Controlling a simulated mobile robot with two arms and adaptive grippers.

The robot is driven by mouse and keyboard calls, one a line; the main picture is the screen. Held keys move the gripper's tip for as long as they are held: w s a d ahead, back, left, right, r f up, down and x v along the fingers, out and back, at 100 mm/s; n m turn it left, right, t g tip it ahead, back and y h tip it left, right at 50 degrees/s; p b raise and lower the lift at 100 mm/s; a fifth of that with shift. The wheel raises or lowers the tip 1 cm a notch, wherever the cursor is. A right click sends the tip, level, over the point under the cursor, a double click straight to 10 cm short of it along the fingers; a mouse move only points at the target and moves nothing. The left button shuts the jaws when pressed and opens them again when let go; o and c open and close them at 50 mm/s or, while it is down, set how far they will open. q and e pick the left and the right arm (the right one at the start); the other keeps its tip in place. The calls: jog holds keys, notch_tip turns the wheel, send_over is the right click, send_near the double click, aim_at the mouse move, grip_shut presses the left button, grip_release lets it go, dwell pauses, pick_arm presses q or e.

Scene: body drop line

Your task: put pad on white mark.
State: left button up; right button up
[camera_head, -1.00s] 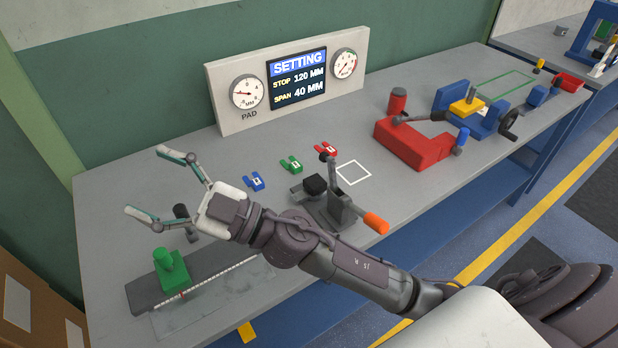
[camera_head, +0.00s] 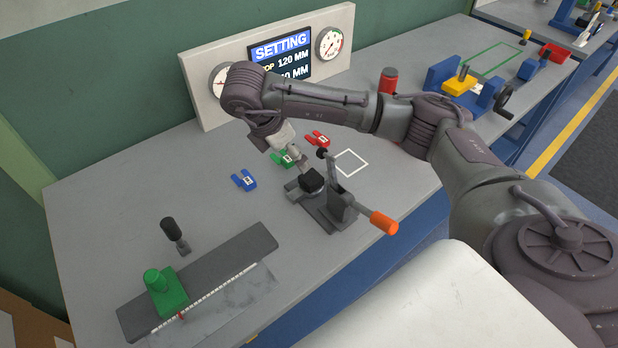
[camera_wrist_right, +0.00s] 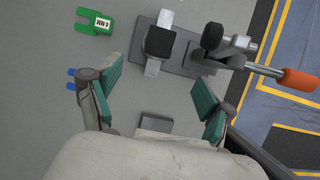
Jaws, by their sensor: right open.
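The white mark (camera_head: 351,163) is a bare square outline on the bench, right of a toggle clamp (camera_head: 340,210). Three small fork-shaped labelled pieces, likely pads, lie behind the clamp: blue (camera_head: 244,180), green (camera_head: 284,160) and red (camera_head: 317,139). The green one also shows in the right wrist view (camera_wrist_right: 95,22); the blue one is mostly hidden by a finger. My right gripper (camera_wrist_right: 157,85) is open and empty, its fingers spread near the clamp's black block (camera_wrist_right: 160,42). In the head view its wrist hides most of it. My left gripper is not in view.
The clamp's orange handle (camera_head: 383,222) sticks out towards the front edge. A dark rail (camera_head: 222,258) with a green stop (camera_head: 165,290) lies at the left. A gauge panel (camera_head: 198,95) stands at the back. A blue vise (camera_head: 441,74) is farther right.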

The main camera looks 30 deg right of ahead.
jog(key=b, duration=0.2)
send_over(310, 177)
jog(key=a, duration=0.3)
jog(key=f, duration=0.6)
jog(key=shift+s+d+f, duration=0.15)
jog(key=shift+s+f, duration=0.05)
jog(key=shift+f, duration=0.2)
jog(key=shift+d+f+p, duration=0.3)
jog(key=shift+p, duration=0.2)
jog(key=p+x, duration=0.1)
jog(key=x, duration=0.2)
jog(key=shift+d+f, duration=0.25)
jog(key=shift+d, duration=0.05)
jog(key=shift+w+d+f, duration=0.1)
jog(key=shift+d+f, duration=0.05)
jog(key=shift+f, duration=0.25)
jog(key=c, duration=1.3)
jog(key=shift+r, duration=0.1)
